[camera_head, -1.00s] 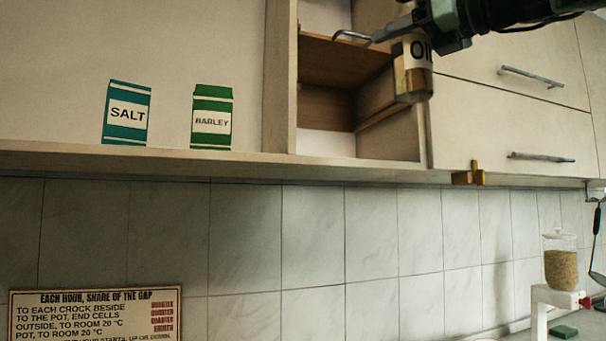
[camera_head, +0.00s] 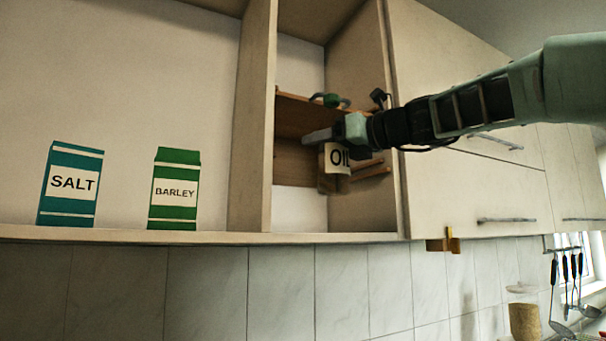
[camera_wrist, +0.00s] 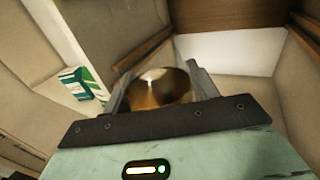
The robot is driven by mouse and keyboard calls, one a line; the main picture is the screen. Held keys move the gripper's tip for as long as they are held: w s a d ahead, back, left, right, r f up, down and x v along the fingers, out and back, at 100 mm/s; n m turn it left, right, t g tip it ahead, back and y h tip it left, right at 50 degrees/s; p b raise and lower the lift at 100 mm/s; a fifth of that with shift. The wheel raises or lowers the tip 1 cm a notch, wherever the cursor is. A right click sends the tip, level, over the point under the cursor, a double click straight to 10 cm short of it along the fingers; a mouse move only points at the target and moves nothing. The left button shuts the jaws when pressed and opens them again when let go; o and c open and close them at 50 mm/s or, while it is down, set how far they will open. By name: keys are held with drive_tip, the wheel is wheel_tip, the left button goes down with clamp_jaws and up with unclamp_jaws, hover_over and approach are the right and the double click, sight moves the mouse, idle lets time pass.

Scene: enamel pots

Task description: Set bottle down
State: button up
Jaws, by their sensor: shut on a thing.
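The oil bottle (camera_head: 335,181) is a clear container with amber contents and a white label reading OIL. My gripper (camera_head: 338,139) is shut on its upper part and holds it inside the open cupboard bay, in front of or among the wooden shelf parts. The bottle looks upright, its base above the bay's floor level in the head view. In the wrist view the bottle (camera_wrist: 160,87) shows end-on between the two fingers as a round amber shape. The open bay (camera_head: 299,212) has a pale back wall. Whether the bottle touches any wooden part I cannot tell.
A SALT carton (camera_head: 70,184) and a BARLEY carton (camera_head: 174,189) stand on the long shelf left of the upright panel (camera_head: 251,125). Closed cupboard doors (camera_head: 470,185) with bar handles are at right. A wooden ledge (camera_head: 371,169) is close to the bottle's right.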

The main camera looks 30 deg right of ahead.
drive_tip(key=w+p, duration=0.3)
drive_tip(key=w, duration=0.6)
wheel_tip(320, 180, down, 7)
drive_tip(key=shift+w+r, duration=0.15)
drive_tip(key=shift+w, duration=0.25)
drive_tip(key=shift+b, duration=0.3)
drive_tip(key=o, duration=1.5)
drive_tip(key=b+v, duration=0.3)
drive_tip(key=v, duration=0.9)
